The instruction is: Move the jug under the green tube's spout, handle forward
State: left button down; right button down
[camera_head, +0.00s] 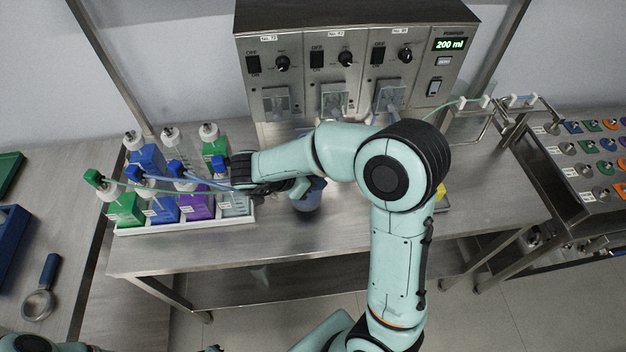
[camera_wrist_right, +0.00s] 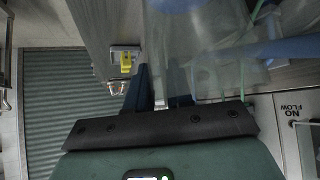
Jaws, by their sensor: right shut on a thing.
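My right gripper (camera_head: 290,190) reaches over the steel bench, mostly hidden by its own wrist, and is shut on the jug (camera_head: 308,197). Only a small bluish part of the jug shows below the gripper. In the right wrist view the clear jug (camera_wrist_right: 200,60) fills the upper middle, with the dark fingers of the right gripper (camera_wrist_right: 150,88) at its near edge. I cannot tell exactly which way its handle points. The green tube (camera_head: 460,102) runs in clips at the pump's right side. Its spout is not clear to me. My left gripper is not in view.
A pump unit (camera_head: 350,60) reading 200 ml stands at the back. A white tray (camera_head: 180,226) of coloured bottles, with tubes crossing near my gripper, is at the left. A yellow object (camera_head: 440,192) lies partly behind my arm. Bare bench (camera_head: 500,190) shows at the right.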

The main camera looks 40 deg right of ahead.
aim_at(475, 183)
jog(key=j, duration=1.35)
